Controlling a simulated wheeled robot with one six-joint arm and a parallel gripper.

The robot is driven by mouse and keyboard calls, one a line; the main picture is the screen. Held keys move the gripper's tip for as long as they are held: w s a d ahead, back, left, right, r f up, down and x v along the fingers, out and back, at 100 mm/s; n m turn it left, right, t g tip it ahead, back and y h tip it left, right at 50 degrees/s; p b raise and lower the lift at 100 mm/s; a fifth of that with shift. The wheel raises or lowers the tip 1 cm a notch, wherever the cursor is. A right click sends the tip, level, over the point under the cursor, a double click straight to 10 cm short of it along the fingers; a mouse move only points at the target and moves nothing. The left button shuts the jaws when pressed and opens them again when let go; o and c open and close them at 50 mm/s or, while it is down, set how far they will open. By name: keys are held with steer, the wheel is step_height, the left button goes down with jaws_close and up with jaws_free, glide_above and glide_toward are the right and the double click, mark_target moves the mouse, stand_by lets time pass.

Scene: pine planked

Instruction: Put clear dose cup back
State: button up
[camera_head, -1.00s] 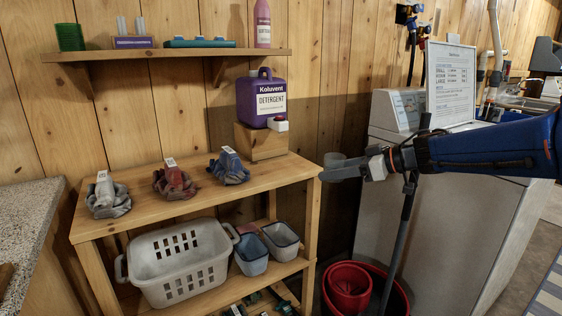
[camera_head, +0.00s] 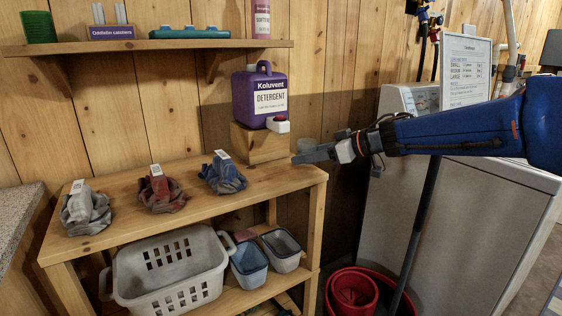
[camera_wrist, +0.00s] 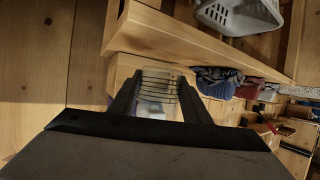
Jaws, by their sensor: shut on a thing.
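The clear dose cup (camera_wrist: 158,90) is between the two fingers of my gripper (camera_wrist: 160,100) in the wrist view, with rings around its wall. In the head view the cup (camera_head: 306,145) shows faintly behind the fingers. My gripper (camera_head: 312,155) is shut on it, at the right end of the wooden bench (camera_head: 180,185), just right of the wooden block (camera_head: 258,144). The purple detergent jug (camera_head: 260,97) stands on that block, with a small white and red piece (camera_head: 278,123) at its front.
Three folded cloth bundles, grey (camera_head: 86,210), red (camera_head: 160,190) and blue (camera_head: 222,174), lie on the bench. A basket (camera_head: 170,275) and two bins sit below. A wall shelf (camera_head: 150,46) is above. A washer (camera_head: 450,220) and red buckets (camera_head: 352,292) are right.

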glide_above(281, 169)
steer(key=shift+w+a, duration=0.1)
steer(key=shift+f, duration=1.75)
steer(key=shift+f, duration=0.2)
steer(key=o, duration=1)
steer(key=shift+r, duration=0.1)
steer(key=shift+r, duration=0.15)
steer(key=v, duration=1.2)
